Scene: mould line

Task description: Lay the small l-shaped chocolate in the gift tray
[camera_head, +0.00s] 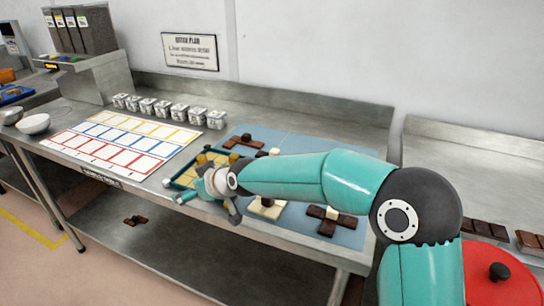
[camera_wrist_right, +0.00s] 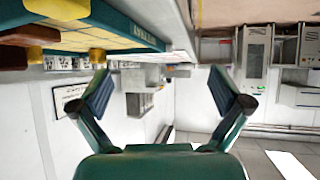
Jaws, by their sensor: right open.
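The gift tray (camera_head: 178,184) appears as a dark teal-edged tray with yellow pieces, at the left edge of a blue mat. My right gripper (camera_head: 212,186) is at its front side, open; my arm hides part of the tray and mat. The right wrist view shows the open, empty fingers (camera_wrist_right: 165,92) below a teal edge with lettering (camera_wrist_right: 143,35), gold pieces (camera_wrist_right: 97,56) and a brown piece (camera_wrist_right: 28,36). Dark brown chocolates lie at the mat's back (camera_head: 243,141) and front right (camera_head: 328,216). I cannot tell which chocolate is the small l-shaped one. My left gripper is out of view.
A white card with coloured grids (camera_head: 120,140) lies left on the steel bench, with several small white blocks (camera_head: 165,108) behind it. A small dark brown piece (camera_head: 136,220) lies on the lower shelf. A red lid (camera_head: 490,285) is front right.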

